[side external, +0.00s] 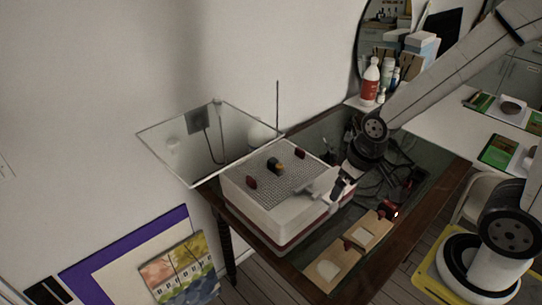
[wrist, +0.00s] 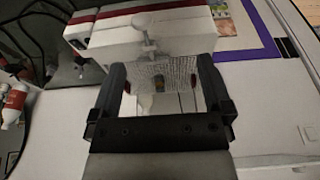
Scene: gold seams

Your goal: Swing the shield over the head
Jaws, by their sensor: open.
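The shield appears to be the clear, pale-framed pane (side external: 172,145) at the left in the side view. It is tilted up beside the white box (side external: 258,205), and its panel does not cover the box's meshed top. I cannot tell which part is the head. My gripper (side external: 338,188) is at the box's right side, beside a pale projecting part. In the wrist view my gripper (wrist: 162,78) is open, with the mesh and a small dark block showing between its fingers. A white knob on a stem (wrist: 144,22) shows just beyond. Nothing is clearly held.
The mesh carries two red pieces and a dark block with an orange face (side external: 275,166). A thin rod (side external: 278,105) stands behind the box. Dark cables, a red item (side external: 389,210) and tan tiles (side external: 330,268) crowd the dark table's right and front. A wall stands behind.

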